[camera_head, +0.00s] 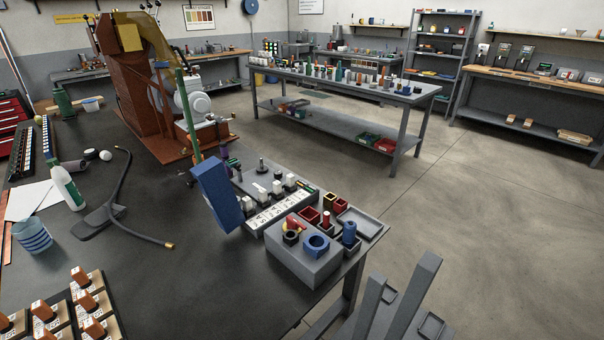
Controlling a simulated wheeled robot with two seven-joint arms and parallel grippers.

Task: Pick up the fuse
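I cannot single out the fuse with certainty. Small parts stand at the front right of the dark bench (230,290). A grey block (300,262) there holds a red and yellow part (293,224), a dark square socket (290,239) and a blue ring-shaped part (316,243). A blue cylinder (349,231) stands just right of it. Small red and yellow open boxes (309,215) are behind. A labelled strip (278,212) with white and black parts lies behind the block. Neither of my grippers can be made out in this view.
A tilted blue block (216,193) stands left of the strip. A black hose (122,190) with a brass tip, a white-green bottle (66,187) and a striped cup (33,235) are on the left. Grey upright bars (412,295) rise at lower right. Bare bench lies front-centre.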

